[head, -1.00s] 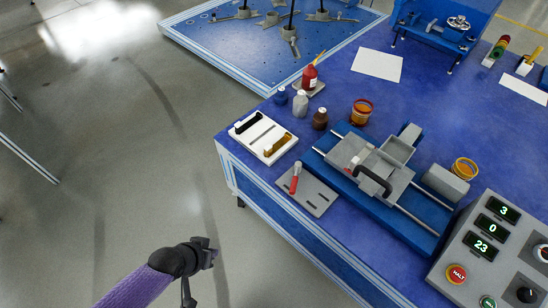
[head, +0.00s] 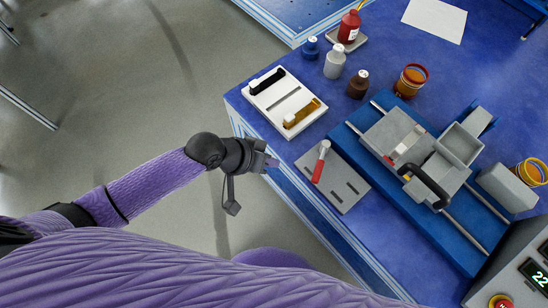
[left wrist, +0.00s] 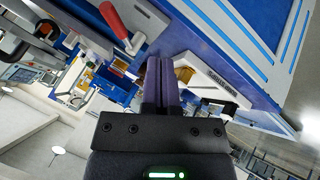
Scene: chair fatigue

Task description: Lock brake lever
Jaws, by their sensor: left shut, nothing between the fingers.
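The brake lever (head: 321,161) has a red handle with a pale metal end. It stands on a grey slotted plate (head: 343,190) at the table's front left edge. It also shows in the left wrist view (left wrist: 113,20), at the upper left beyond the fingers. My left gripper (head: 270,163) is shut and empty, just off the table edge, to the left of the lever and apart from it. In the left wrist view its fingers (left wrist: 161,80) are together with nothing between them. My right gripper is not in view.
A white tray (head: 262,103) with a black and an amber handle lies behind the plate. A blue fixture (head: 450,237) with a grey sliding carriage and black handle stands to the right. Bottles, including a red one (head: 349,27), stand at the back. Free floor lies left of the table.

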